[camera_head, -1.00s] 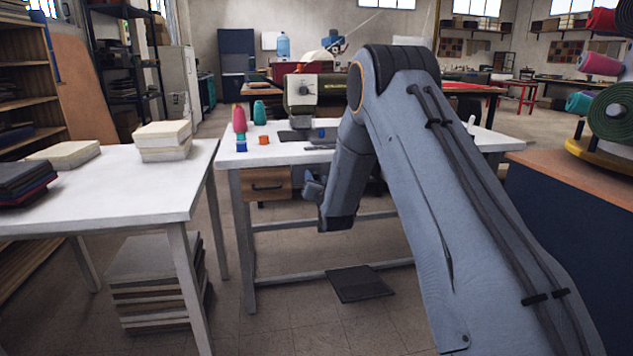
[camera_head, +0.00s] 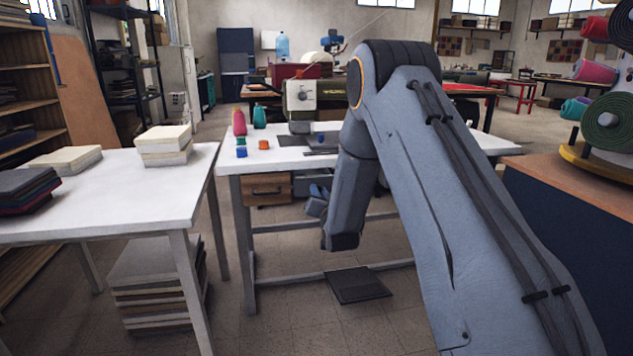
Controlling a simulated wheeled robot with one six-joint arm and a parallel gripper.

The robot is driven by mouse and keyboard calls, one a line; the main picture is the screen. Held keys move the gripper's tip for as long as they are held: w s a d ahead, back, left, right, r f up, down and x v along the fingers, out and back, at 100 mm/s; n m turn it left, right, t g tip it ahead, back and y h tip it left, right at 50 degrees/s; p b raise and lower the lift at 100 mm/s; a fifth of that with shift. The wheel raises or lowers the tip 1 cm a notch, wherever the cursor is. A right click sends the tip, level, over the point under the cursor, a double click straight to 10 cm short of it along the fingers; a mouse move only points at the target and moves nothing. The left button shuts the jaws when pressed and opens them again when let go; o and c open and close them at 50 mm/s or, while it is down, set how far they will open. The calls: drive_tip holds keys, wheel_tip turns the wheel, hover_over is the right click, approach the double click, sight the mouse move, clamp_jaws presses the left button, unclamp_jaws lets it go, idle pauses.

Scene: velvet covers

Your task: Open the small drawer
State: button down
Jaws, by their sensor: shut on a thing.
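The small drawer (camera_head: 267,190) has a wooden front with a dark handle. It sits under the left part of the white sewing table (camera_head: 228,164). Its front stands out a little from under the tabletop. My gripper (camera_head: 314,203) is low in front of the table, just right of the drawer front in the picture, below the tabletop.
A sewing machine (camera_head: 301,95), thread cones (camera_head: 239,122) and small spools stand on the table. A dark pedal (camera_head: 357,285) lies below. Another white table (camera_head: 110,210) is at left, and a bench (camera_head: 560,235) at right. Floor is open between the left table and my arm.

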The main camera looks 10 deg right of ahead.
drive_tip(key=s+p, duration=0.1)
drive_tip(key=s, duration=0.4)
drive_tip(key=c, duration=1.6)
unclamp_jaws()
drive_tip(key=shift+o, duration=0.2)
drive_tip(key=s+p, duration=0.1)
drive_tip(key=s, duration=0.7)
